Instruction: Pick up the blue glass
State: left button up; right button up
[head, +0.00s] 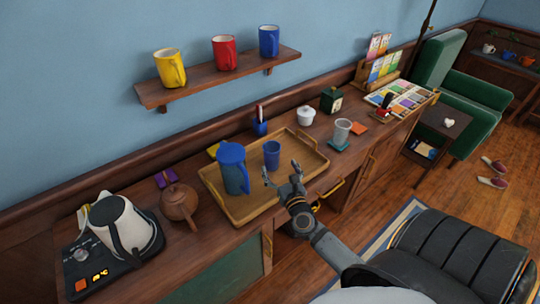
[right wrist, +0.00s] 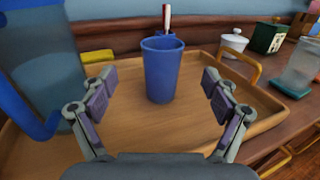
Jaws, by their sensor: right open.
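The blue glass (head: 272,155) stands upright on a wooden tray (head: 245,214) on the sideboard. In the right wrist view the glass (right wrist: 162,72) is centred beyond and between my open fingers, apart from both. My right gripper (head: 282,174) is open and empty, just in front of the glass on its right side. It also shows in the right wrist view (right wrist: 160,98). My left gripper is not in view.
A blue-lidded pitcher (head: 233,168) stands on the tray, left of the glass, close to my left-hand finger in the wrist view. A clear tumbler (head: 342,132) stands right of the tray. A teapot (head: 179,203) and kettle (head: 124,226) are at the left. Mugs sit on the wall shelf (head: 218,77).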

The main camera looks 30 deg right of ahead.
aim_at(274, 154)
jog(key=x, duration=0.3)
jog(key=shift+r, duration=0.2)
jog(key=shift+w+d+f, duration=0.2)
jog(key=shift+w+d, duration=0.05)
jog(key=shift+w, duration=0.4)
jog(key=shift+w+d+p, duration=0.25)
jog(key=shift+w+p, duration=0.05)
jog(key=shift+w, duration=0.4)
jog(key=x, duration=0.3)
jog(key=shift+w+d+f, duration=0.15)
jog(key=shift+w+f, duration=0.15)
jog(key=shift+w, duration=0.25)
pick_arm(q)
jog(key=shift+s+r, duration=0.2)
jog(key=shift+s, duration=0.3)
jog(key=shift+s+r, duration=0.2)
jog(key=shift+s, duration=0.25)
pick_arm(e)
jog(key=shift+s, duration=0.15)
